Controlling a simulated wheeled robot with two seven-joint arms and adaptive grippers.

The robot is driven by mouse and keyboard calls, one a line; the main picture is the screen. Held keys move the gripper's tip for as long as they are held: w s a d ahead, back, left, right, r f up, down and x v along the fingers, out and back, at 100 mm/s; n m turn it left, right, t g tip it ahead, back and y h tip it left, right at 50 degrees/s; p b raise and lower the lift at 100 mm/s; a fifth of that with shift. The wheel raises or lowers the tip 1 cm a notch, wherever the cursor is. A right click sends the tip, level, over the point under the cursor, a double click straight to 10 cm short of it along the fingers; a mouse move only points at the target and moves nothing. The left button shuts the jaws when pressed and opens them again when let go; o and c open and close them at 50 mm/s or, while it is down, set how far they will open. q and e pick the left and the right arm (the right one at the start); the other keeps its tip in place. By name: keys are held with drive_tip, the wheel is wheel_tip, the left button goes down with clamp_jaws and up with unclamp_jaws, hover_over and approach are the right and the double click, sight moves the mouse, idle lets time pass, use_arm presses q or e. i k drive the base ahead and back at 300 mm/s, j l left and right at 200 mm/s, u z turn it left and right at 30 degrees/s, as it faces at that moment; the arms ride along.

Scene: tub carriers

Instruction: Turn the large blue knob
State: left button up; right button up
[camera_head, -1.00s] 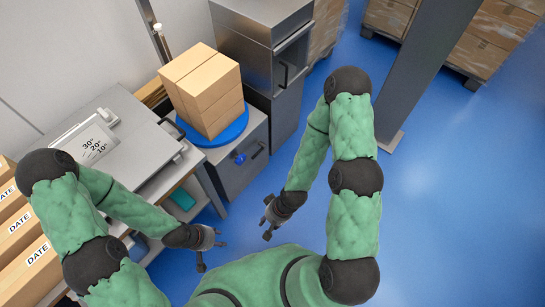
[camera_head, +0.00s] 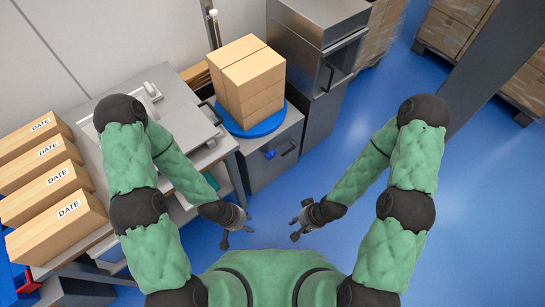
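A small blue knob (camera_head: 270,154) sits on the front of the grey cabinet (camera_head: 254,174), below a blue round turntable (camera_head: 265,126) that bears stacked cardboard boxes (camera_head: 250,85). My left gripper (camera_head: 238,239) hangs in front of the bench, low and left of the knob, with its fingers apart and nothing between them. My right gripper (camera_head: 294,229) is below and a little right of the knob, fingers apart and empty. Neither gripper touches the knob.
A grey bench with a metal-lidded machine (camera_head: 168,105) stands at left, beside several boxes marked DATE (camera_head: 48,180). Tall grey cabinets (camera_head: 318,60) stand behind on the right. A dark post (camera_head: 490,70) rises at right. The blue floor (camera_head: 340,150) between is clear.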

sight(270, 154)
drive_tip(key=i+l+u, duration=0.25)
drive_tip(key=l+u, duration=0.15)
drive_tip(key=l, duration=1.25)
drive_tip(key=l+u, duration=0.45)
drive_tip(key=l, duration=1.2)
